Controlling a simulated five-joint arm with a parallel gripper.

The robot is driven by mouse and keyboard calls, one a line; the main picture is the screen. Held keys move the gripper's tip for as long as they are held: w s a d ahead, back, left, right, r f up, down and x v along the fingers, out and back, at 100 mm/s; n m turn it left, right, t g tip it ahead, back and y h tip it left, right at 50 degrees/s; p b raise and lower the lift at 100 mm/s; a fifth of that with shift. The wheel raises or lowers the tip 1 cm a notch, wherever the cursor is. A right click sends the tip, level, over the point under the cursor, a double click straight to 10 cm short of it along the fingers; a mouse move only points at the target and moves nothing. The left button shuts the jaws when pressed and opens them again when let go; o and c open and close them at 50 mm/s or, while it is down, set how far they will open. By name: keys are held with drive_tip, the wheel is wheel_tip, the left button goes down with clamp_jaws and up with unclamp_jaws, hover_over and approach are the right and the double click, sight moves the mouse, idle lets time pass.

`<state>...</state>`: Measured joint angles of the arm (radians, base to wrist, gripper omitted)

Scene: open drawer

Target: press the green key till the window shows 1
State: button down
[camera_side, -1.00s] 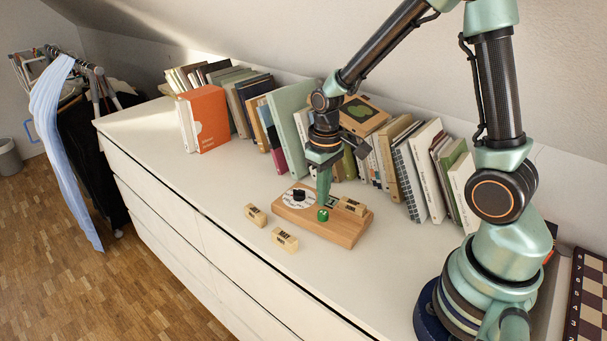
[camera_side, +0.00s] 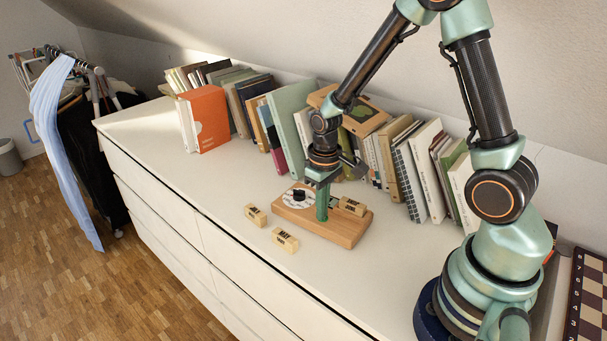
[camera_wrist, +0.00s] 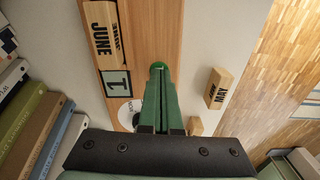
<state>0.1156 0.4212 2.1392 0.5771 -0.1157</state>
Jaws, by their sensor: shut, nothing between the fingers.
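A wooden board (camera_side: 345,230) lies on the dresser top and also shows in the wrist view (camera_wrist: 152,30). Its small window (camera_wrist: 116,83) shows a 1 in the wrist view. My gripper (camera_side: 322,219) is shut and empty, pointing down at the green key. In the wrist view the fingertips (camera_wrist: 160,72) are over the round green key (camera_wrist: 157,65), whose edge shows just past them. In the side view the fingers hide the key. I cannot tell how far the key is pressed.
A JUNE block (camera_side: 352,206) sits on the board, near a dial with a black knob (camera_side: 298,194). Two loose wooden blocks, one (camera_side: 255,215) and another (camera_side: 285,240), lie in front. Books (camera_side: 290,125) line the wall behind. The dresser top at left is clear.

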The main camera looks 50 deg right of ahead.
drive_tip(key=shift+s, duration=0.15)
wheel_tip(320, 180, up, 14)
idle(0.7)
idle(0.5)
drive_tip(key=s+a+r+t, duration=0.4)
drive_tip(key=s+r+t, duration=0.1)
drive_tip(key=s+r, duration=0.1)
drive_tip(key=shift+s+r+t, duration=0.2)
drive_tip(key=shift+r+t, duration=0.1)
drive_tip(key=shift+r, duration=0.4)
idle(1.1)
